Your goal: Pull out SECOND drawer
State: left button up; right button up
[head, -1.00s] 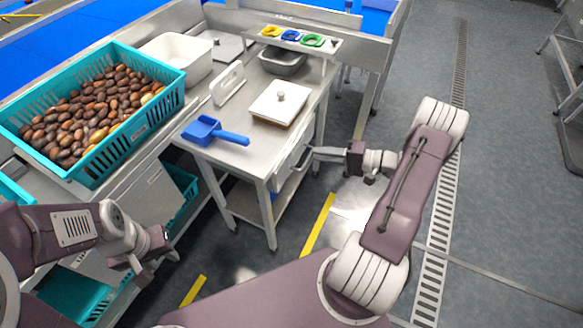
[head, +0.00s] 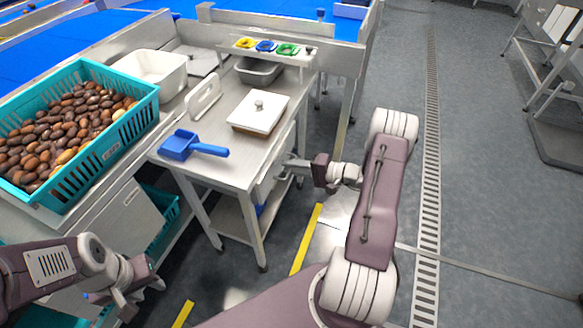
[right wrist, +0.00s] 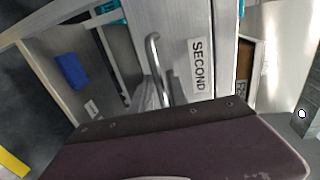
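The SECOND drawer's front (right wrist: 222,100) fills the middle of the right wrist view, with its black-on-white label (right wrist: 199,66). A bent metal bar handle (right wrist: 153,50) stands beside the label, and its lower end runs down behind my gripper body. In the head view, my right gripper (head: 291,164) is at the drawer side of the steel table (head: 215,165), close to the handle. Its fingertips are mostly hidden, so I cannot tell whether they grip the bar. My left gripper (head: 143,284) hangs empty at lower left, apart from the table, its fingers seemingly spread.
A teal crate (head: 88,172) of dates stands at left. On the table are a blue scoop (head: 180,146), a white lidded box (head: 258,112) and a white handled piece (head: 203,97). A grey bin (head: 259,71) is behind. Floor to the right is mostly clear.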

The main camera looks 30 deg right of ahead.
grip_shut()
dwell(1.4)
